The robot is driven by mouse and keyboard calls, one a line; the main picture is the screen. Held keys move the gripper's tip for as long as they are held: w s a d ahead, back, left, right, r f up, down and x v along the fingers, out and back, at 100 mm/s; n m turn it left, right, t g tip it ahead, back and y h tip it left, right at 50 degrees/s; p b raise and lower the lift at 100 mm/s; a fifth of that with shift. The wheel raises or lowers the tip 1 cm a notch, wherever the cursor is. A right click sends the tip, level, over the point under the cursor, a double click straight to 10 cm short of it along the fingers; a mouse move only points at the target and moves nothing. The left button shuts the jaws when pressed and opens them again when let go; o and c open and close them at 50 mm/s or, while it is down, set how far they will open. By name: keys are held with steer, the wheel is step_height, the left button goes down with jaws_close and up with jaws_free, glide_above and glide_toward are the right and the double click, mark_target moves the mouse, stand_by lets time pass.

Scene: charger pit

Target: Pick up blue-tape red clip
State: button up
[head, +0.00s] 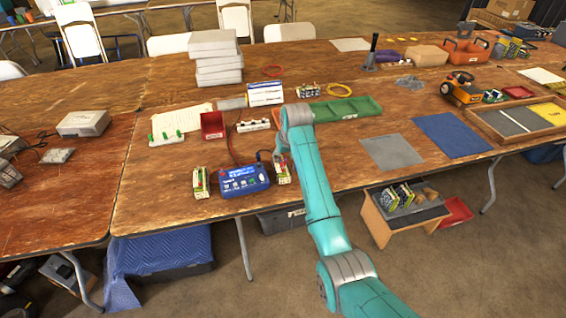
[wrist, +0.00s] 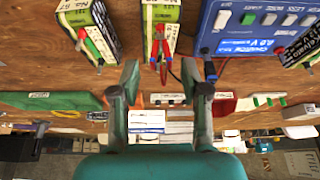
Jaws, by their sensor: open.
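In the wrist view a red clip (wrist: 170,40) is at the end of a green-and-white battery pack (wrist: 160,14), beside the blue charger (wrist: 246,28). In the head view my gripper's fingers are mostly hidden by my arm, just above the battery pack (head: 281,170) right of the charger (head: 243,180). The clip is too small to tell there.
One more battery pack (head: 200,183) stands left of the charger. A green tray (head: 352,107), a red bin (head: 212,126) and white boxes (head: 216,58) lie farther back. Wires run by the charger.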

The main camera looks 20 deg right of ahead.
mark_target(283, 159)
steer(key=shift+x, duration=1.7)
steer(key=shift+s, duration=0.1)
jaws_close()
steer(key=shift+r, duration=0.1)
step_height(283, 159, up, 10)
steer(key=shift+f, duration=0.1)
